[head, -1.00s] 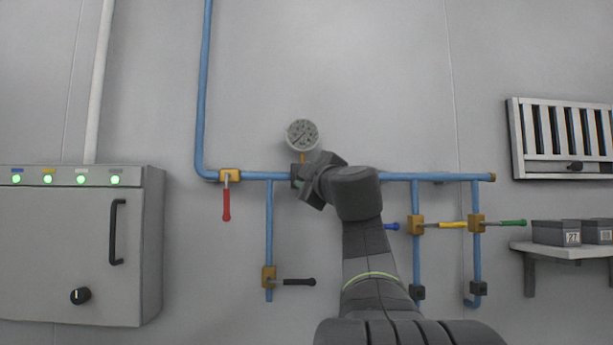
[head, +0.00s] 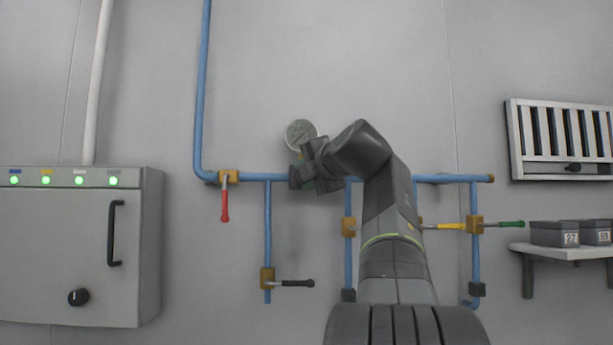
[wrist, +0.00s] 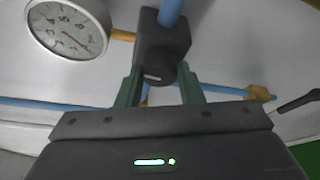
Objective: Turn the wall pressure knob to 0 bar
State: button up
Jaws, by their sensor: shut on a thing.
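The pressure gauge (head: 300,134) is a round, pale dial above the blue pipe in the head view. In the wrist view the gauge (wrist: 68,28) shows its numbers tilted, with a thin reddish needle toward the lower right; the exact reading is too small to tell. The dark pressure knob (wrist: 160,73) sits on the front of a dark block (wrist: 163,38) on the pipe. My gripper (wrist: 161,88) has its two green fingers on either side of the knob, shut on it. In the head view my gripper (head: 306,178) is at the block and hides the knob.
A red-handled valve (head: 225,204) and a black-handled valve (head: 290,283) are left of my arm. Yellow (head: 450,226) and green (head: 510,223) handles stick out on the right. A grey cabinet (head: 85,245) is at left; a shelf (head: 570,250) with boxes is at right.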

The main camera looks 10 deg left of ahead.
jog(key=shift+n, duration=0.5)
jog(key=shift+h, duration=0.3)
jog(key=o, duration=1)
jog(key=shift+a, duration=0.1)
jog(key=b+v, duration=0.1)
jog(key=v, duration=1.2)
jog(key=shift+s+d+b, duration=0.3)
jog(key=shift+b, duration=0.1)
